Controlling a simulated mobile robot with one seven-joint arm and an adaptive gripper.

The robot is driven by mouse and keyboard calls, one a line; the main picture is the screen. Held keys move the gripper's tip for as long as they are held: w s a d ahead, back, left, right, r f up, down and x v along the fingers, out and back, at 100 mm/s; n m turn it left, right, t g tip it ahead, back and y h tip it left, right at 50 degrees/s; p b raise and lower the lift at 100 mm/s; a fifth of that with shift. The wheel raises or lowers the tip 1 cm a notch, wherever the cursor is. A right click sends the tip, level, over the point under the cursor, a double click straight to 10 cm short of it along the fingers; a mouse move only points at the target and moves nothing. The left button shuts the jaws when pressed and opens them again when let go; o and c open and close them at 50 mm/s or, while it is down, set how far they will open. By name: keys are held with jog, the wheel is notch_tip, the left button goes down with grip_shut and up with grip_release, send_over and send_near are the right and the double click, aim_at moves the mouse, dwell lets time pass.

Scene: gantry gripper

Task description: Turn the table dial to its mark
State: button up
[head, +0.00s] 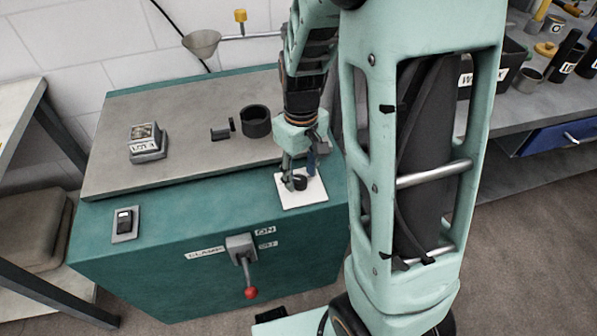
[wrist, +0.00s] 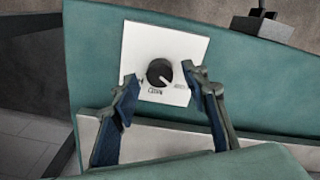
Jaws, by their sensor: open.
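The dial is a dark round knob (wrist: 159,71) on a white square plate (wrist: 145,40), seen in the wrist view. A light line shows on its lower right side, and a small grey mark (wrist: 180,86) sits on the plate to the lower right. Small lettering is on the plate below the knob. My gripper (wrist: 160,77) is open, with one blue finger to the left and one to the right of the knob, apart from it in the picture. In the head view my gripper (head: 299,176) is at the white plate (head: 305,200), partly hiding the knob.
The plate is on a teal cabinet (head: 190,270) with a grey top (head: 180,175). On the top stand a black ring (head: 256,121) and a small boxed device (head: 147,142). The front has a switch (head: 124,221) and a red-knobbed clamp lever (head: 247,270).

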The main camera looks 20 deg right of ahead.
jog(key=shift+f, duration=0.65)
grip_shut()
